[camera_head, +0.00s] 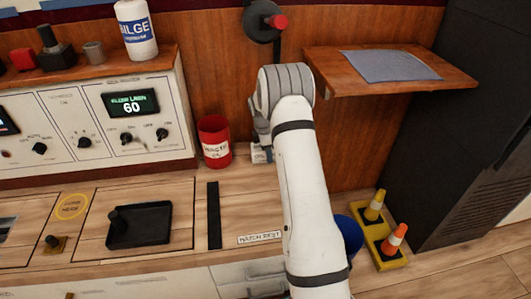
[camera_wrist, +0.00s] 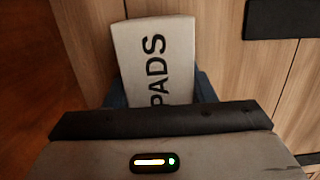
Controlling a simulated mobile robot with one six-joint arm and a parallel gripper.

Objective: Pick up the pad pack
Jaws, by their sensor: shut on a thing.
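The pad pack (camera_wrist: 155,55) is a pale grey-white block with "PADS" in black letters. In the wrist view it sits between the dark blue fingers of my gripper (camera_wrist: 157,92), which is shut on it. Its near end is hidden by the gripper body. In the head view my white arm hides most of the gripper; a small pale part, perhaps the pack, shows by the red can at the back of the counter. I cannot tell whether the pack touches the counter.
A red can (camera_head: 215,142) stands just left of the gripper. A wooden shelf (camera_head: 455,78) with a grey-blue sheet (camera_head: 391,66) juts out at upper right. A black tray (camera_head: 140,224) and a dark strip (camera_head: 214,215) lie on the counter. A control panel (camera_head: 88,125) is at left.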

